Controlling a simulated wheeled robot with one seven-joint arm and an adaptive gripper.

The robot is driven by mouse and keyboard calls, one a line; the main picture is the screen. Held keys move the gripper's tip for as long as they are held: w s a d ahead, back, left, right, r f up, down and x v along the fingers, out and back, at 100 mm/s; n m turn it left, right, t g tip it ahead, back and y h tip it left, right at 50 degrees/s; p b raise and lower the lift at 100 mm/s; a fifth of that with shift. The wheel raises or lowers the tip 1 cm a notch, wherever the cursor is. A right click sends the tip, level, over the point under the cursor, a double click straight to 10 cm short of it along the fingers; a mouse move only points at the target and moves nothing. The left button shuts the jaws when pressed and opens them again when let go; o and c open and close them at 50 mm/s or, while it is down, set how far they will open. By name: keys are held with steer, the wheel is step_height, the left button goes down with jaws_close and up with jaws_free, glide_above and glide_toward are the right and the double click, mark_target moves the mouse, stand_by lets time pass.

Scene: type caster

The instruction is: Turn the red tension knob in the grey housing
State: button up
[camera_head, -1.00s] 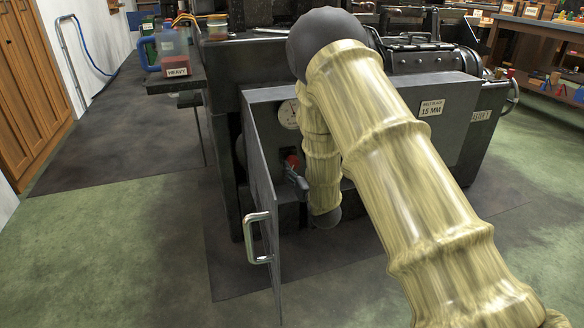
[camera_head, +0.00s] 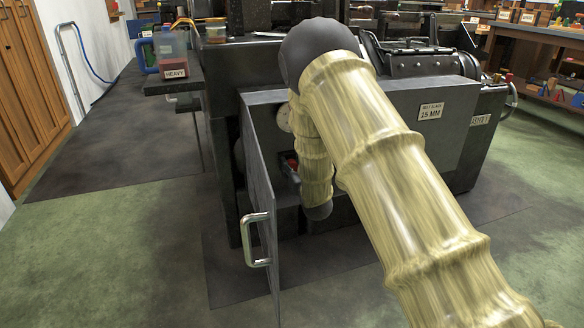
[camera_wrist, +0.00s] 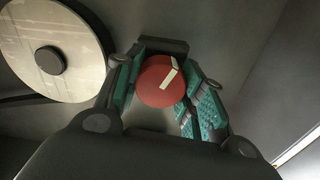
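The red tension knob (camera_wrist: 158,84), round with a pale pointer stripe, sits in the wrist view between the two fingers of my gripper (camera_wrist: 164,80). The teal-padded fingers stand apart, one on each side of it; I see no clear squeeze, and whether the pads touch it is hard to tell. In the head view a little red of the knob (camera_head: 293,160) shows beside my forearm, inside the grey housing (camera_head: 375,125). My arm hides most of the gripper there.
The housing's grey door (camera_head: 262,205) with its metal handle (camera_head: 256,240) stands open to the left of my arm. A round pale dial (camera_wrist: 52,52) lies left of the knob. A label reading 15 MM (camera_head: 430,112) is on the housing's front.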

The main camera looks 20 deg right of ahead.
steer(key=shift+r+n+p, duration=0.2)
steer(key=shift+n+p, duration=0.7)
steer(key=shift+p, duration=0.35)
steer(key=shift+c, duration=0.2)
steer(key=shift+f+n+p, duration=0.25)
steer(key=shift+n+p, duration=0.7)
steer(key=shift+n, duration=0.45)
steer(key=o, duration=1)
steer(key=shift+s, duration=0.1)
steer(key=s, duration=1.2)
steer(key=shift+d, duration=0.2)
steer(key=shift+f, duration=0.1)
